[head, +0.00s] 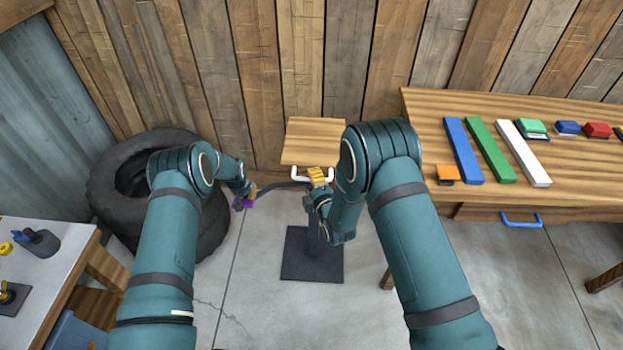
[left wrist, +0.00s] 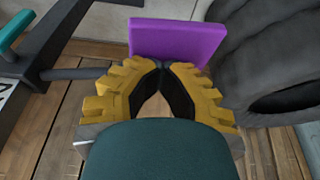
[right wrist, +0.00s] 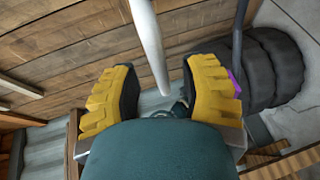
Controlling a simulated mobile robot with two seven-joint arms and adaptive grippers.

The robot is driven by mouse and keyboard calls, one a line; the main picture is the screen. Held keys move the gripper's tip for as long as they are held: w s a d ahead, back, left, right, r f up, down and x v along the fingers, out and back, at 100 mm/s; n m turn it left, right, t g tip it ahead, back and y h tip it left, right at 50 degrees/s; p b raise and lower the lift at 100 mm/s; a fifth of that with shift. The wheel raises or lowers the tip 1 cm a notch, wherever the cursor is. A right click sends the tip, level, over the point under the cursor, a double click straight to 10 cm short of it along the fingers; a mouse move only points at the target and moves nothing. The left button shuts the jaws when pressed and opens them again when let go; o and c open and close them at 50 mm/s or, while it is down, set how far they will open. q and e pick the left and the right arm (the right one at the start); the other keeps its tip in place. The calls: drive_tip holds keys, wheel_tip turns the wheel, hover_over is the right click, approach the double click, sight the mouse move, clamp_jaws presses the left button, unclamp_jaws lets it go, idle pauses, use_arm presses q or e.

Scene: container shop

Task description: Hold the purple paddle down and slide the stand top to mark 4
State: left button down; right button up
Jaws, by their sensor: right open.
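The purple paddle (head: 243,203) sits at the end of a dark lever left of the stand. My left gripper (head: 249,191) is at the paddle. In the left wrist view its fingertips (left wrist: 163,66) meet, right at the edge of the purple paddle (left wrist: 178,40); contact is hard to tell. The stand has a wooden top (head: 314,140), a dark post and a square base (head: 312,262). A white handle (head: 297,173) is on the top's near edge. My right gripper (head: 318,176) is at this handle, fingers apart, with the white bar (right wrist: 150,45) showing between them. The mark 4 is not readable.
A wooden workbench (head: 440,110) with coloured bars and blocks stands close on the right. A large tyre (head: 110,195) lies left, near my left arm. A table (head: 70,260) is at the lower left. A plank wall (head: 300,60) closes the back.

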use_arm(q)
drive_tip(key=shift+d, duration=0.1)
use_arm(e)
drive_tip(key=shift+x, duration=0.8)
clamp_jaws()
use_arm(q)
drive_tip(key=shift+s, duration=0.1)
use_arm(e)
wheel_tip(320, 180, up, 12)
drive_tip(key=shift+r, duration=0.15)
unclamp_jaws()
drive_tip(key=shift+s, duration=0.1)
drive_tip(key=v, duration=1.1)
drive_tip(key=shift+s+d, duration=0.2)
drive_tip(key=shift+s, duration=0.15)
